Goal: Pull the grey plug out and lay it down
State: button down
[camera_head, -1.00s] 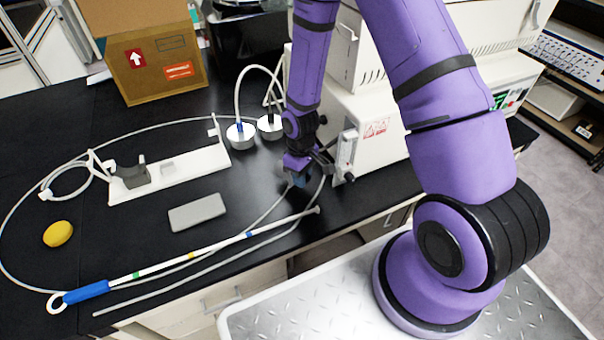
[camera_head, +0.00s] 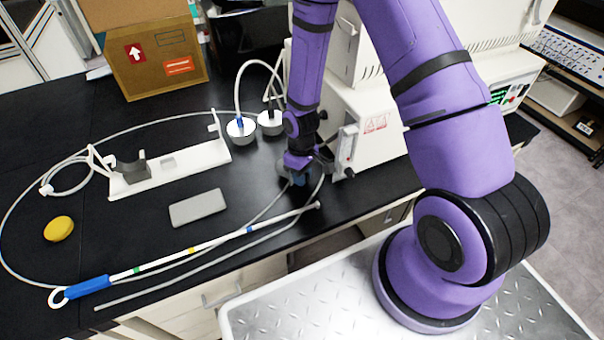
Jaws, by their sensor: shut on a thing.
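My gripper (camera_head: 302,177) is at the end of the purple arm, low over the black bench just left of the front of the white freeze dryer (camera_head: 378,138). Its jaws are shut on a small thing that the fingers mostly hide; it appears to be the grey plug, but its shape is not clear. A pale hose (camera_head: 318,188) curves down right beside the gripper. I cannot see whether the held thing is still in a port or free of it.
A grey flat block (camera_head: 197,207), a white stand (camera_head: 190,167), a yellow disc (camera_head: 58,229) and a long white rod with a blue handle (camera_head: 88,287) lie on the bench. Two white round pieces with tubes (camera_head: 241,131) stand behind. A cardboard box (camera_head: 158,60) is at back left.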

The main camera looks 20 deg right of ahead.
jog(key=c, duration=1)
grip_release()
jog(key=shift+w+d+r, duration=0.1)
jog(key=shift+w+r, duration=0.15)
jog(key=shift+r, duration=1.05)
jog(key=shift+w+d+r, duration=0.1)
jog(key=shift+w+r, duration=0.1)
jog(key=shift+r, duration=1.15)
jog(key=shift+w+r, duration=0.25)
jog(key=shift+r, duration=1.05)
